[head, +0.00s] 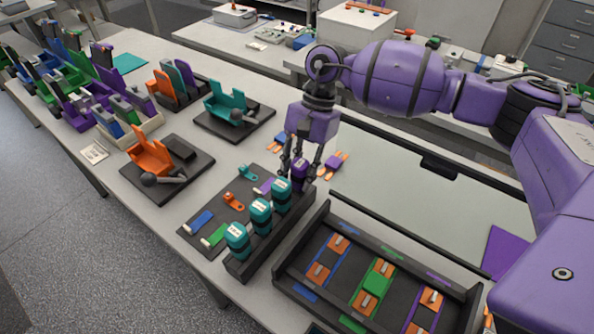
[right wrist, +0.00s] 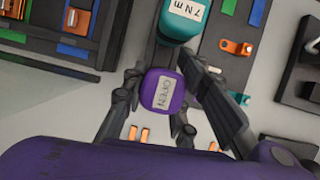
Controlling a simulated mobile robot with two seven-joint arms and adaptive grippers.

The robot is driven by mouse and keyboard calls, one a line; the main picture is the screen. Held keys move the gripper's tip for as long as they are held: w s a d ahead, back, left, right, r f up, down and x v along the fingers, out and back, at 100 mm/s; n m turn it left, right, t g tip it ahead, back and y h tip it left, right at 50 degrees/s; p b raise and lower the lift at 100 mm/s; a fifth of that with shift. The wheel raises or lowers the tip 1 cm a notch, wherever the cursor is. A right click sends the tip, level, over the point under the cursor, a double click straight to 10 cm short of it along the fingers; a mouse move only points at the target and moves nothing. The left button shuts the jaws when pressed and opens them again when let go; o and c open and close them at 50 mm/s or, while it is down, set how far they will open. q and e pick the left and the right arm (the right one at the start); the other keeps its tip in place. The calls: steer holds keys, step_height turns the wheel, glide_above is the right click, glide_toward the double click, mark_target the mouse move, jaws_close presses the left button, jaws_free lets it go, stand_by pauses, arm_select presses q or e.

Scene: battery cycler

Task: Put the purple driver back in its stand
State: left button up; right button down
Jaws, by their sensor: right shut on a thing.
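The purple driver (head: 299,169) has a purple cap, which the right wrist view shows with an "OPEN" label (right wrist: 162,92). My right gripper (head: 303,176) is shut on it, with fingers on both sides. The driver is upright over the far end of the dark stand (head: 240,270), in line with three teal drivers (head: 261,215). One teal cap (right wrist: 183,18) reads "7 N m" in the right wrist view. The driver's lower part is hidden by the fingers and cap, so I cannot tell how deep it sits. My left gripper is out of view.
A dark mat (head: 200,240) with small coloured parts lies left of the stand. A dark tray (head: 283,284) with blue, green and purple cells is at its right. Small orange-tipped parts (head: 335,163) lie just behind the gripper. Fixtures (head: 160,183) stand further left.

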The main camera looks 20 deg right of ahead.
steer(key=shift+f, duration=0.15)
steer(key=c, duration=1.5)
jaws_free()
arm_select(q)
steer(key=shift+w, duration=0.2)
arm_select(e)
steer(key=shift+o, duration=0.5)
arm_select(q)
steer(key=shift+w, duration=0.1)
arm_select(e)
steer(key=shift+r, duration=0.4)
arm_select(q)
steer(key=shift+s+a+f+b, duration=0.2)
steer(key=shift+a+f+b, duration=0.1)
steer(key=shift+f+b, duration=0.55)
arm_select(e)
steer(key=v, duration=1.1)
steer(key=shift+d+r, duration=0.2)
steer(key=shift+r, duration=0.05)
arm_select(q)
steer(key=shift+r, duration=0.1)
arm_select(e)
steer(key=shift+w, duration=0.1)
